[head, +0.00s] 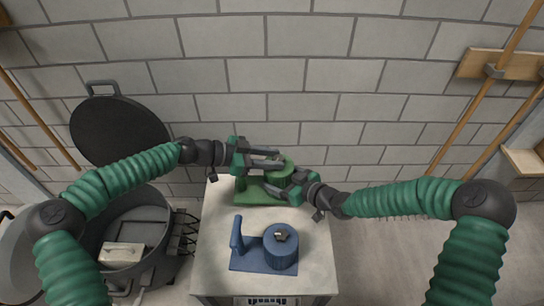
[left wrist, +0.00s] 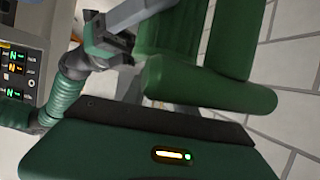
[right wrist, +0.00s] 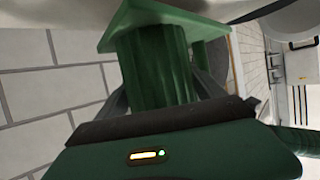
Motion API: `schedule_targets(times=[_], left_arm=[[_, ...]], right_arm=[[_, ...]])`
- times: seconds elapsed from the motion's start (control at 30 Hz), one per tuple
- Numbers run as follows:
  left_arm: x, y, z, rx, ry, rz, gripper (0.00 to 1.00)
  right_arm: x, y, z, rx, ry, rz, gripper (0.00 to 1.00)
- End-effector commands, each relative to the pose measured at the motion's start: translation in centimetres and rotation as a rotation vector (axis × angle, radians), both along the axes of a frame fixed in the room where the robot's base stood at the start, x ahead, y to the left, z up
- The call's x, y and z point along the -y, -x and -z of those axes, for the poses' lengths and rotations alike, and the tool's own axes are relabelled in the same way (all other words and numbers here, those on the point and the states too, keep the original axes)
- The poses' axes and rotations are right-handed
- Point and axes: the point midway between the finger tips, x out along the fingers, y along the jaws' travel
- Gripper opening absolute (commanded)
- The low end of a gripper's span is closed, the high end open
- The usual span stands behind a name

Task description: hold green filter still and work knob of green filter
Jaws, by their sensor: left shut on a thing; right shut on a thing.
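The green filter (head: 255,192) stands at the far end of the work table, with its base plate, upright handle (head: 241,183) and round body. My left gripper (head: 279,159) is at the top of the body, shut on the knob, which its fingers mostly hide in the head view. The left wrist view shows green parts of the filter (left wrist: 208,100) close ahead. My right gripper (head: 283,190) is shut on the round body from the near right side. The right wrist view shows the ribbed body (right wrist: 155,65) between the fingers and the square base plate (right wrist: 200,22) above it.
A blue filter (head: 262,262) with a handle and dark top knob stands nearer on the pale table (head: 215,225). A large dark pot (head: 160,235) with its raised lid (head: 118,132) stands left. A brick wall rises behind; floor is free on the right.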

Motion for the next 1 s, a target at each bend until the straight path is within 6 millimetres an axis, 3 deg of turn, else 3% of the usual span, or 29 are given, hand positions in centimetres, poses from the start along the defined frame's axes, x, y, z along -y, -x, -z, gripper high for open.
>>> schedule_targets(times=[0.5,1.0], left_arm=[[0.43,0.68,0.03,-0.003,-0.005,-0.428,0.00],[0.51,0.75,-0.06,-0.003,0.001,-0.579,0.00]], right_arm=[[-0.43,0.12,-0.20,0.006,-0.001,-0.010,0.10],[-0.56,0.16,-0.28,0.007,-0.002,-0.012,0.10]])
